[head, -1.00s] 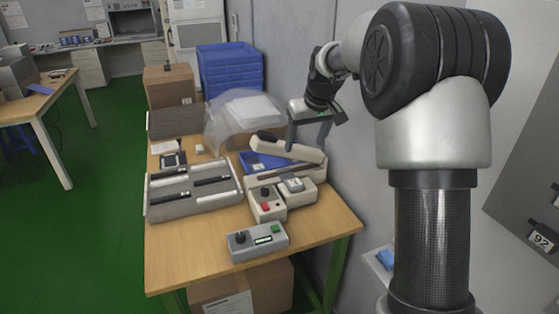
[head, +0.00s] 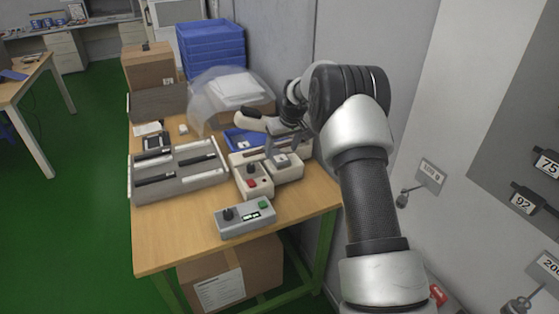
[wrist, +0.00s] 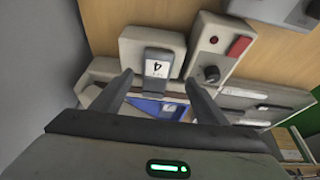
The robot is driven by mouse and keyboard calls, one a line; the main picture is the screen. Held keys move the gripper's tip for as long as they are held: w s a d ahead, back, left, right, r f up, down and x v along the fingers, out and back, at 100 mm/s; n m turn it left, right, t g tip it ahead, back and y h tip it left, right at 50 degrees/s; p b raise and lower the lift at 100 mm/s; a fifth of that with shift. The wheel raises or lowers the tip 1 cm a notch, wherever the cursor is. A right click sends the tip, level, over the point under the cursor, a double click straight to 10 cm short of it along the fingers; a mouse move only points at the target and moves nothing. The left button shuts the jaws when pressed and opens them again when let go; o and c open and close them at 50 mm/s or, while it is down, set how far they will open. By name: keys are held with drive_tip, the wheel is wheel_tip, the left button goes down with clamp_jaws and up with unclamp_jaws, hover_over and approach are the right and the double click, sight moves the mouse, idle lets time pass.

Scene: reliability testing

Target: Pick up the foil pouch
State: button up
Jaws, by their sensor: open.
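I cannot identify a foil pouch with certainty. A small grey item with a white label (wrist: 157,68) lies on a beige box (wrist: 133,46) in the wrist view, between and beyond my fingertips. It also shows as a small grey patch on the box in the head view (head: 282,160). My gripper (wrist: 158,82) is open, with nothing between its fingers. In the head view my gripper (head: 282,148) is above the beige box at the table's right side, partly hidden by my arm. Whether the fingers touch anything is unclear.
A beige control box with a red button and black knob (head: 252,178) stands just left. A grey control box (head: 244,218) is nearer the front edge. A blue tray (head: 236,137), a clear plastic bag (head: 205,100) and a grey rack (head: 180,172) are around. The wall is close on the right.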

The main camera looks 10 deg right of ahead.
sight(279, 157)
drive_tip(key=shift+w+d+x, duration=0.15)
drive_tip(key=shift+x, duration=1.2)
drive_tip(key=shift+w+d+x, duration=0.15)
drive_tip(key=shift+w+x, duration=0.05)
drive_tip(key=shift+x, duration=1.15)
drive_tip(key=shift+r, duration=0.15)
drive_tip(key=c, duration=1.2)
drive_tip(key=shift+c, duration=0.2)
drive_tip(key=shift+r, duration=0.15)
